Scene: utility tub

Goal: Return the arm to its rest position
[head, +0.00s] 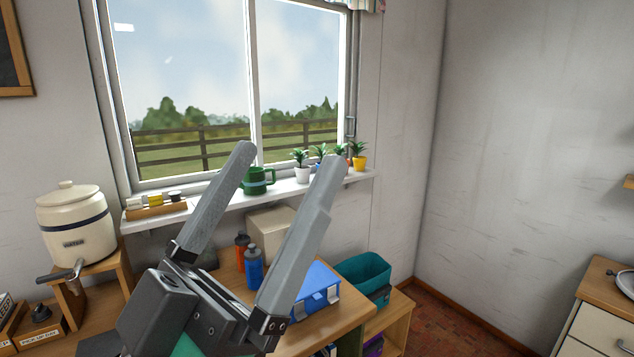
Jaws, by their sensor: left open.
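My left gripper (287,160) is large in the foreground of the head view. Its two long grey fingers are spread apart and point up towards the window. No object shows between the fingertips, and the gripper appears empty. It hides part of the windowsill and of the wooden table (338,335) behind it. My right gripper is not in view.
On the table are a blue box (318,284), a blue bottle (254,268), an orange bottle (242,247) and a beige box (270,224). A cream water crock (75,226) is at left. The sill holds small potted plants (359,160).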

